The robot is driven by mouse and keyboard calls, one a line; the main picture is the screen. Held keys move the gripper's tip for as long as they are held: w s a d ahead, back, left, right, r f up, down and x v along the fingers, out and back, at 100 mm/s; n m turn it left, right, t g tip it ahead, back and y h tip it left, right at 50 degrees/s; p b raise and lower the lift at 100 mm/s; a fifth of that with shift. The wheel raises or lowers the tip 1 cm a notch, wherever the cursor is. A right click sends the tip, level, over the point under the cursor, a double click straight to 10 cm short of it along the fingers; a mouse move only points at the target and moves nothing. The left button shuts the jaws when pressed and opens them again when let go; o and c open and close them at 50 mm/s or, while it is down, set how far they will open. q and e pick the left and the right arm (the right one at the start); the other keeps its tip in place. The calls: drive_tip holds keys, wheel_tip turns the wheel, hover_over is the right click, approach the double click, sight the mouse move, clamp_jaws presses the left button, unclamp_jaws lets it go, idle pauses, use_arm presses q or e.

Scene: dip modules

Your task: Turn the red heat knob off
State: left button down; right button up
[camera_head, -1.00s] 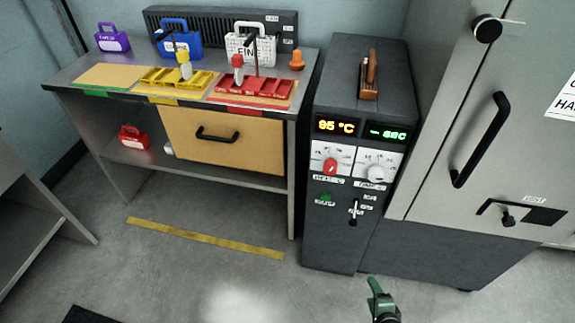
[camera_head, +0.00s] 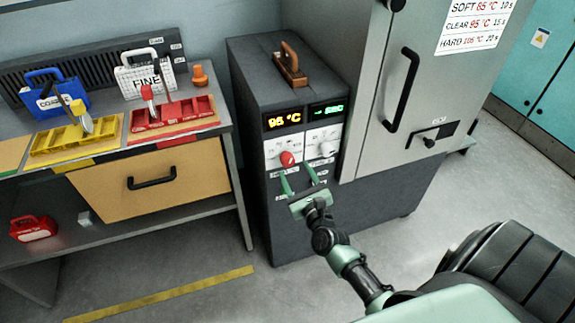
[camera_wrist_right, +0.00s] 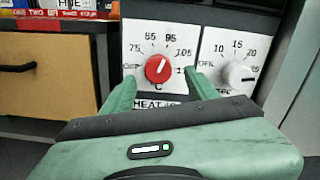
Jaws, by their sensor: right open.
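The red heat knob (camera_head: 287,159) is on the white dial plate on the front of the dark grey heater box (camera_head: 262,215). In the right wrist view the red knob (camera_wrist_right: 157,70) has a white mark pointing up and slightly right, toward the 95 on its scale; OFF is at the left. My right gripper (camera_head: 299,176) is open in front of the panel, just below the knob in the head view. In the wrist view its green fingers stand left and right of the knob, apparently without touching it. My left gripper is not in view.
A white timer knob (camera_wrist_right: 237,75) sits right of the red knob, close to the right finger. The amber display (camera_head: 282,119) reads 95 °C. A grey cabinet with a black handle (camera_head: 402,90) stands at the right, and a workbench with a wooden drawer (camera_head: 125,190) at the left.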

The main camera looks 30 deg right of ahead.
sight(289, 163)
drive_tip(key=x, duration=0.2)
drive_tip(key=shift+w, duration=0.45)
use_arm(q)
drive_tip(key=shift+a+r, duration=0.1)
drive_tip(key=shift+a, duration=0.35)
use_arm(e)
drive_tip(key=shift+w+d, duration=0.1)
drive_tip(key=shift+w, duration=0.5)
clamp_jaws()
